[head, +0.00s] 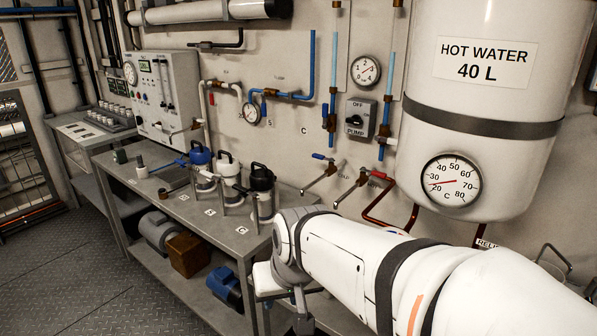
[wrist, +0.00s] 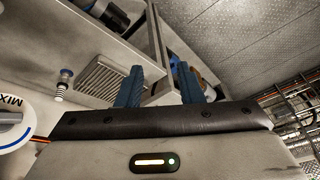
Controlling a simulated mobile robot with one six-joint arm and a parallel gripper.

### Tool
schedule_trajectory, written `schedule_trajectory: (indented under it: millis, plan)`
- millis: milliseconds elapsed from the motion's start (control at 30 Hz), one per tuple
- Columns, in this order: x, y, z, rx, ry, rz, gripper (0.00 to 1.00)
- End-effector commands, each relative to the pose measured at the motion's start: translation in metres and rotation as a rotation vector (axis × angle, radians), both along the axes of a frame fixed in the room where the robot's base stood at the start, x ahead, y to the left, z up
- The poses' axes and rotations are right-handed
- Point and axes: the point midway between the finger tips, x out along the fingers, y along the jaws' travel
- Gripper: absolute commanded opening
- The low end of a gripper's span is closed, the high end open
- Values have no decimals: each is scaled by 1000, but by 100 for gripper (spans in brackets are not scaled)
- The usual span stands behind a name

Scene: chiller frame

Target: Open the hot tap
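The hot tap (head: 378,175) has a red lever and a bent metal spout, and sits on the back wall below and left of the hot water tank (head: 490,120). A red-brown pipe runs from beside it toward the tank. A similar tap with a blue lever (head: 322,156) is to its left. My gripper (wrist: 159,78) shows two blue fingers standing apart with nothing between them, so it is open. It is low and in front of the wall, apart from the hot tap. The hot tap is not recognisable in the wrist view.
A metal bench (head: 175,190) with several lidded flasks runs along the wall at left. The pump switch box (head: 360,117) and gauges are above the taps. In the wrist view, a MIX dial (wrist: 12,128) is at left and a slatted drain (wrist: 105,75) lies beyond the fingers.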

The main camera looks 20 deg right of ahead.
Motion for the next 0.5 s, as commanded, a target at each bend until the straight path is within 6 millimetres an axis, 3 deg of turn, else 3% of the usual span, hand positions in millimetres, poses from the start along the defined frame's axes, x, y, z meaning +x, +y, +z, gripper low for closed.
schedule_trajectory:
  millis: [33,133,267,400,500]
  plan:
    - [29,-2,-12,47,-70,-73,34]
    - [99,-14,-9,173,-271,-275,34]
    - [186,-59,4,337,-554,-579,34]
    - [251,-136,17,488,-862,-921,34]
    - [275,-203,20,571,-1088,-1165,34]
